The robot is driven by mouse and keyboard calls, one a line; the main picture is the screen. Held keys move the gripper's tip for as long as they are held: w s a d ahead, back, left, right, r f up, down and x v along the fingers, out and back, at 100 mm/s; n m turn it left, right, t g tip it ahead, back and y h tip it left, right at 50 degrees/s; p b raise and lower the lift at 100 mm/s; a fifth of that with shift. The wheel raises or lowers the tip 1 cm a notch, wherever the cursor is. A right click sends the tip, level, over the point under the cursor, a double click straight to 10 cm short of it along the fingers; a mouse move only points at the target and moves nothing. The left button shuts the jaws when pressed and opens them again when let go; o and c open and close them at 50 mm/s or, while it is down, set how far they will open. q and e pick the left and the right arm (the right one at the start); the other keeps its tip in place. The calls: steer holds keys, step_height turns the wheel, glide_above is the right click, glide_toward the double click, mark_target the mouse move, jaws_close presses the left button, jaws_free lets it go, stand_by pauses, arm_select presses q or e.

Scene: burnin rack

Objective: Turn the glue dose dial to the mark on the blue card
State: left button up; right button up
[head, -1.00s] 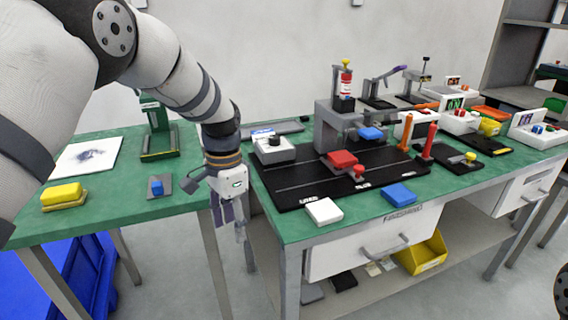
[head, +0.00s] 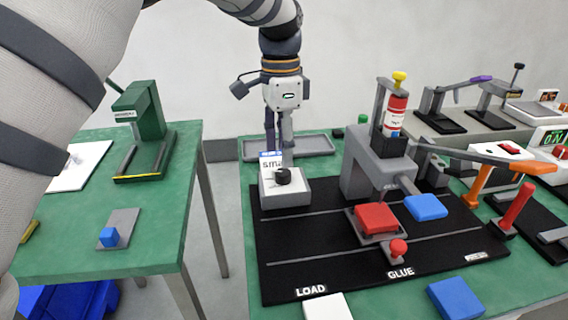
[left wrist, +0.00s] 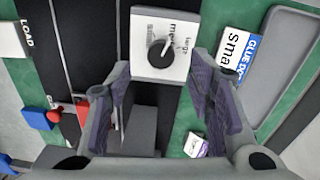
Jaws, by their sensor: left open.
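The glue dose dial is a black knob (head: 283,176) on a grey box with a white face (head: 297,190), at the back left of the black mat. In the left wrist view the knob (left wrist: 159,54) is at the top middle, with size words around it; its exact setting is too small to read. The blue-and-white card (left wrist: 236,55), reading "GLUE DO" and "sma", lies beside the box; it also shows behind the knob in the head view (head: 270,159). My left gripper (head: 279,141) points down behind the box, fingers apart and empty, not touching the knob.
The glue press (head: 377,160) with its red bottle stands right of the dial box. A grey tray (head: 310,146) lies behind it. A red block (head: 376,218) and blue block (head: 425,207) are by the press.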

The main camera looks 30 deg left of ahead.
mark_target(283, 171)
arm_select(q)
step_height(283, 171, down, 5)
steer(key=shift+f, duration=0.1)
arm_select(e)
steer(key=shift+w, duration=0.2)
arm_select(q)
steer(key=shift+c, duration=0.6)
jaws_close()
